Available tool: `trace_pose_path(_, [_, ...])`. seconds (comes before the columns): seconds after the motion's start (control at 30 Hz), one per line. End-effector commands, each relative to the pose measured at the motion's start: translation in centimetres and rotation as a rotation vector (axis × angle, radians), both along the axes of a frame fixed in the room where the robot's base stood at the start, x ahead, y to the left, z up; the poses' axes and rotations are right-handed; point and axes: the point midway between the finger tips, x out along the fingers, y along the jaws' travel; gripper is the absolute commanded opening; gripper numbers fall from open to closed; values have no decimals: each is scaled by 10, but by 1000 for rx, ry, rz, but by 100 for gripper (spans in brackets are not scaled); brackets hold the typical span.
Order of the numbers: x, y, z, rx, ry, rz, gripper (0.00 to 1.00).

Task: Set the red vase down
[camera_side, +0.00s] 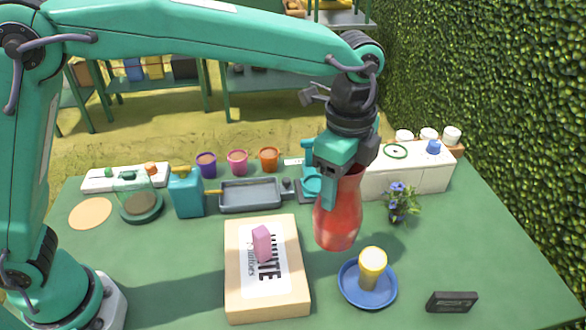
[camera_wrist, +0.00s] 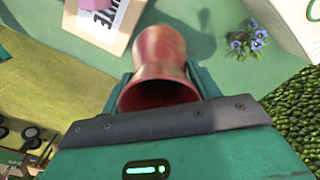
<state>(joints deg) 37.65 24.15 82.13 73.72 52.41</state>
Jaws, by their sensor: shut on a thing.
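The red vase (camera_side: 338,215) is in my gripper (camera_side: 335,180), right of the middle of the table in the side view. It looks upright. The jaws are shut around its upper part, and the gripper hides part of the rim. In the wrist view the red vase (camera_wrist: 160,55) lies between the jaws of my gripper (camera_wrist: 160,90), its dark open mouth toward the camera. I cannot tell whether its base touches the green table (camera_side: 440,250) or is just above it.
A wooden box (camera_side: 236,298) with a pink block (camera_side: 262,244) is left of the vase. A plant with blue flowers (camera_side: 398,200) stands close on the right. A dark block (camera_side: 452,302) lies front right.

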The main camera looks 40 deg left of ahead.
Motion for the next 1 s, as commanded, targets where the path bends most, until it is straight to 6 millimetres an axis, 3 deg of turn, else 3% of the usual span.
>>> trace_pose_path(0.63, [81, 51, -56, 0, -1, 3, 9])
trace_pose_path(1.0, [93, 58, -64, -1, -2, 0, 9])
